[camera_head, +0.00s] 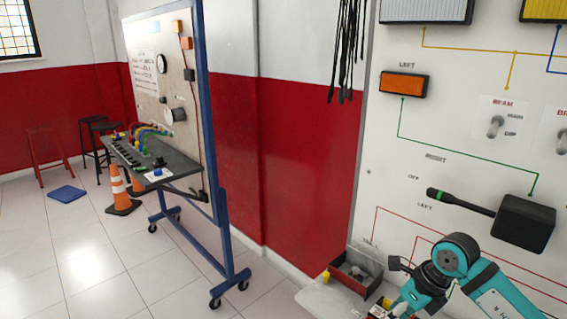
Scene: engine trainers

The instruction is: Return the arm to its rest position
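My teal arm comes in at the lower right, in front of the white trainer panel (455,150), so I take it to be my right arm. It bends at a round joint, and its lower part runs down and left. A small dark part beside the joint may be part of my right gripper (399,264). Its fingers do not show clearly, and I see nothing held. My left arm and gripper are out of view. The black turn-signal stalk (460,202) on its black box (523,222) points left, just above my arm. The orange LEFT lamp (403,84) is above it.
A red-edged bin (352,283) with small parts and a yellow item sits below the panel. Black cables (348,45) hang on the wall. A blue-framed wheeled trainer board (215,150), orange cones (119,190) and stools stand left. The tiled floor there is mostly clear.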

